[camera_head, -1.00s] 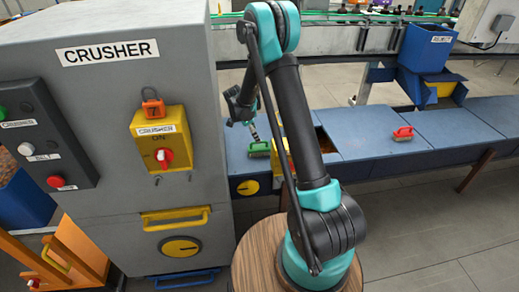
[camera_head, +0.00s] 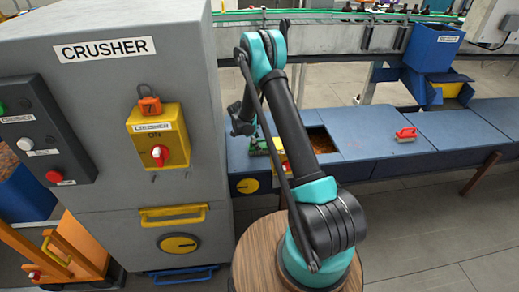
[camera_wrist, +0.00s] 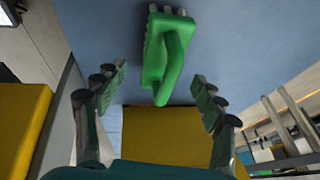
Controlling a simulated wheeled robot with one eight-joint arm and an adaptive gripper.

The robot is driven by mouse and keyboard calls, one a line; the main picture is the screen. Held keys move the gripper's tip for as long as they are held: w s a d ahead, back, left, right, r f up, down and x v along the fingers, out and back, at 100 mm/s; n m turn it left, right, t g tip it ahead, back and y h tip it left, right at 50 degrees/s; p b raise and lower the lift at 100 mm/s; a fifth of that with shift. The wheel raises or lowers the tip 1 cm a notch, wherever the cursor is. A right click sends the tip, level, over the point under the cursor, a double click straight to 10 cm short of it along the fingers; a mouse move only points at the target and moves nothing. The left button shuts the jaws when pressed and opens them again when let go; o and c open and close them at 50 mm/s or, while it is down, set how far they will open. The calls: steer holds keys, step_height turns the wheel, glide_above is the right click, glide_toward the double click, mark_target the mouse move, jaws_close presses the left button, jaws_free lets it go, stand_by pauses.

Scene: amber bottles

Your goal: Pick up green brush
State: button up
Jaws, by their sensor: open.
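The green brush (camera_wrist: 166,55) lies on the blue table top (camera_wrist: 235,40) in the wrist view, its looped handle pointing toward my gripper. My gripper (camera_wrist: 160,97) is open, its two fingers spread to the left and right of the handle's near end, with nothing between them that they touch. In the head view the green brush (camera_head: 262,146) is a small green shape on the blue bench beside the crusher, partly hidden by my gripper and arm.
A red brush (camera_head: 405,134) lies farther right on the bench. An opening with brown contents (camera_head: 320,142) is just right of my arm. The grey crusher (camera_head: 105,115) stands close on the left. A yellow block (camera_wrist: 165,130) shows below the brush.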

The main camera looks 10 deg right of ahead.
steer(key=shift+x, duration=2.4)
steer(key=c, duration=1.5)
steer(key=shift+r, duration=0.15)
step_height(320, 180, up, 20)
steer(key=o, duration=0.7)
steer(key=shift+c, duration=0.2)
steer(key=c, duration=0.3)
steer(key=shift+s, duration=0.1)
